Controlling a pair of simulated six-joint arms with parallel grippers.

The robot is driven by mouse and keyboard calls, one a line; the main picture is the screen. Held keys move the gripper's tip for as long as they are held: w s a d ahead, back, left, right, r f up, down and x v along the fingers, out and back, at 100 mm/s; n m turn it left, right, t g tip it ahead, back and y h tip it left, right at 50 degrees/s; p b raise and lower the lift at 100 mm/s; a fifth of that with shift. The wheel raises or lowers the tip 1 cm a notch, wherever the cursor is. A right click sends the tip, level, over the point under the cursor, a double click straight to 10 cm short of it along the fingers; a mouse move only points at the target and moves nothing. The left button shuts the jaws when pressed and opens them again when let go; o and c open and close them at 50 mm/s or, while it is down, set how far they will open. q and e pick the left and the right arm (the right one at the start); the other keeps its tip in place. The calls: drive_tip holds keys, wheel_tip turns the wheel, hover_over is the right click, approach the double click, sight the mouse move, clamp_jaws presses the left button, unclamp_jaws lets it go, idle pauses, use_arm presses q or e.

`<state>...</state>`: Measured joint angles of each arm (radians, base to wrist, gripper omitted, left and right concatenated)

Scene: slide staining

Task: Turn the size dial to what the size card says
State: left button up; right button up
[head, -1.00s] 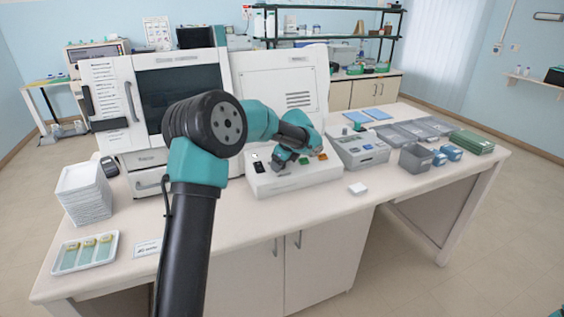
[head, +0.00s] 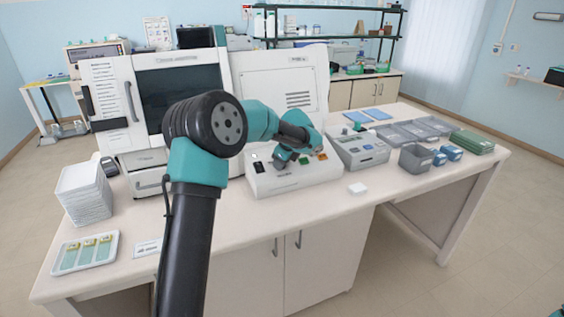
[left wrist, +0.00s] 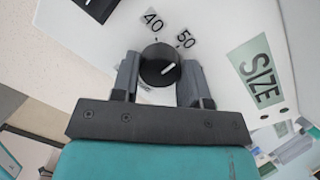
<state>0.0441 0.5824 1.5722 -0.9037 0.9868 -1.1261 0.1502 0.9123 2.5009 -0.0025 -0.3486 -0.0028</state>
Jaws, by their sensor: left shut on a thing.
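The size dial (left wrist: 160,65) is a round black knob with a white pointer line, seen in the left wrist view. Numbers 40 and 50 are printed beside it, and its line points up and right, to the right of the 50 mark. A green SIZE label (left wrist: 257,72) is on the panel to its right. My left gripper (left wrist: 160,78) is shut on the dial, one finger on each side; in the head view the gripper (head: 283,160) hides the dial. A small white card (head: 147,248) lies at the front left of the table; its print is too small to read.
A slide tray (head: 117,250) and a white stack (head: 85,195) are at left. Grey trays (head: 415,158) stand at right.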

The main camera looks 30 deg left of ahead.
use_arm(q)
drive_tip(key=n, duration=0.5)
drive_tip(key=shift+n+g+h, duration=0.3)
drive_tip(key=n, duration=0.4)
drive_tip(key=shift+a+n, duration=0.1)
drive_tip(key=shift+n, duration=0.3)
drive_tip(key=shift+h, duration=0.3)
drive_tip(key=o, duration=0.9)
drive_tip(key=shift+o, duration=0.2)
drive_tip(key=v, duration=1.7)
drive_tip(key=shift+r, duration=0.25)
